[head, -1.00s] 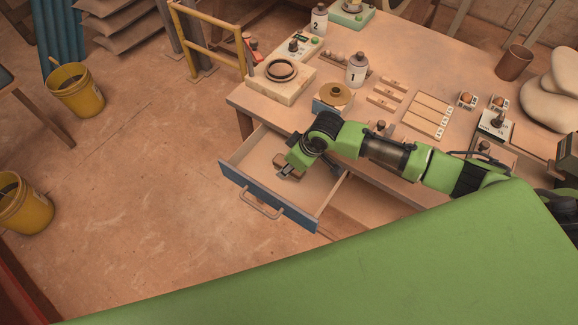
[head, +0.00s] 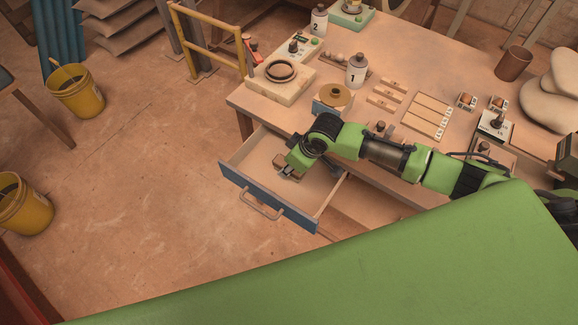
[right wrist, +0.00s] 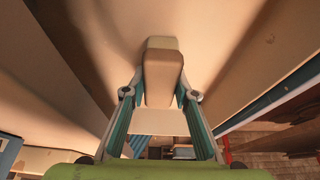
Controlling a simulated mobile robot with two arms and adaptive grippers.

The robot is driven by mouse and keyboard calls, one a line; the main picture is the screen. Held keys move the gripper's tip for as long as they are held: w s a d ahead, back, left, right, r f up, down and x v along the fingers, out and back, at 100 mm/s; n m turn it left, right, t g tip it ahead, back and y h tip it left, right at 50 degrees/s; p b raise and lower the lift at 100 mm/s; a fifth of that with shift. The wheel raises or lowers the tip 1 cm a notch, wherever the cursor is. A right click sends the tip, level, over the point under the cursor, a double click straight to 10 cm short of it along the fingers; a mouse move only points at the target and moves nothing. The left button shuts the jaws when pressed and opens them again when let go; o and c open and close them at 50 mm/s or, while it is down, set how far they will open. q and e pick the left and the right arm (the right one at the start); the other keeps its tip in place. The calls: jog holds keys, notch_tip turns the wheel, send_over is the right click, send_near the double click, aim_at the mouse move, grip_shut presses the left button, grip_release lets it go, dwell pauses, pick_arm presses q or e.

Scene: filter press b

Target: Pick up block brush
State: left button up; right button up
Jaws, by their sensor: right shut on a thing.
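The block brush (right wrist: 163,70) is a small tan and brown block in the right wrist view. It sits between the fingers of my right gripper (right wrist: 160,96), which is shut on it. In the head view my right gripper (head: 287,174) reaches down into the open drawer (head: 251,161) below the workbench. There the brush is mostly hidden by the gripper and wrist. I cannot tell whether the brush still touches the drawer floor. My left gripper is not in view.
The drawer's blue front (head: 268,198) and side walls surround the gripper closely. Above it, the workbench (head: 440,70) carries a ring on a block (head: 281,70), bottle 1 (head: 356,71) and a spool (head: 335,95) near the edge. Yellow buckets (head: 75,92) stand on the open floor at left.

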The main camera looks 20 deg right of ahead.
notch_tip(320, 180, up, 3)
jog(key=shift+w+r+b, duration=0.1)
jog(key=shift+r+b, duration=0.1)
jog(key=shift+b, duration=0.25)
jog(key=s+r, duration=1)
jog(key=s, duration=0.4)
jog(key=shift+a, duration=0.15)
jog(key=shift+o, duration=0.7)
